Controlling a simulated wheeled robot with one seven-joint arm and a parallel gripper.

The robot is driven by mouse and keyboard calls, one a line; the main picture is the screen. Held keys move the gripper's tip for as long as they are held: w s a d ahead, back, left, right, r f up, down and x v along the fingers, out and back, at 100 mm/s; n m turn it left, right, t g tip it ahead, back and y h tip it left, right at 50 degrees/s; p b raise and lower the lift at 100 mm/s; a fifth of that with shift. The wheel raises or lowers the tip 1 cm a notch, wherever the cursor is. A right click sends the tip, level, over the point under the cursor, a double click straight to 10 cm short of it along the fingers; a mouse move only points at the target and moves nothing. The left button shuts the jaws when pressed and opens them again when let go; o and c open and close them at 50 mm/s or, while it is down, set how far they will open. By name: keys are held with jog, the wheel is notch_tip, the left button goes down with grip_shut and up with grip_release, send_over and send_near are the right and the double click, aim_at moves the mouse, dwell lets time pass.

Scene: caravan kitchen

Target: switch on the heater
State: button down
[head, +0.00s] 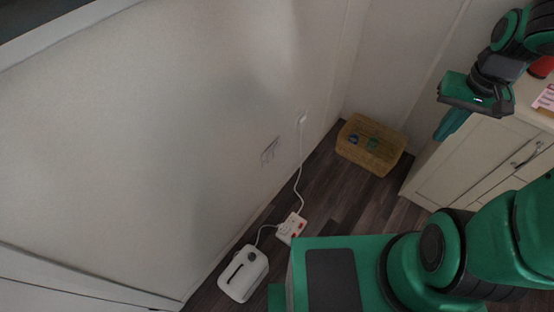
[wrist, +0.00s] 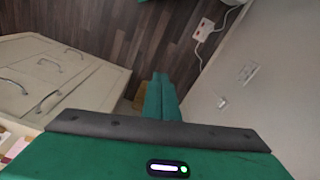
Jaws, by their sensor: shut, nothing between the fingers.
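The heater (head: 243,273) is a white box with a dark slot and a round grey dial on its top. It stands on the floor by the wall at the lower left of the head view. A white cord links it to a power strip (head: 291,228) with red switches, which also shows in the wrist view (wrist: 203,30). Another cord runs from the strip up to a plug (head: 301,119) at the wall. My gripper (head: 441,137) is shut and empty, high at the right near the cabinet, far from the heater. Its fingers (wrist: 160,82) point down toward the floor.
A wicker basket (head: 361,159) with a blue and a green item on top stands in the corner. A cream cabinet (head: 455,163) with handles is at the right. Faint wall fittings (head: 270,150) are above the strip. Dark wooden floor (head: 325,190) lies open between wall and cabinet.

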aim_at(270, 156)
jog(key=w+a+f+n+t+y, duration=0.1)
jog(key=w+a+f, duration=0.55)
jog(key=f, duration=0.25)
jog(key=w+a+f+t+y, duration=0.1)
jog(key=w+a+f+y, duration=0.1)
jog(key=w+a+f, duration=0.45)
jog(key=w+a+f+m+t+y, duration=0.1)
jog(key=a+f+m+y, duration=0.1)
jog(key=a+f, duration=0.6)
jog(key=w+a+f+m+t+y, duration=0.1)
jog(key=w+a+f+m+y, duration=0.1)
jog(key=a+f, duration=0.7)
notch_tip(270, 156, down, 4)
jog(key=shift+w+a+f, duration=0.2)
jog(key=shift+w+f, duration=0.05)
jog(key=shift+w, duration=0.05)
jog(key=w+a+r+x, duration=0.1)
jog(key=r+x, duration=0.1)
jog(key=x, duration=1.1)
jog(key=shift+w+a, duration=0.2)
jog(key=shift+w, duration=0.15)
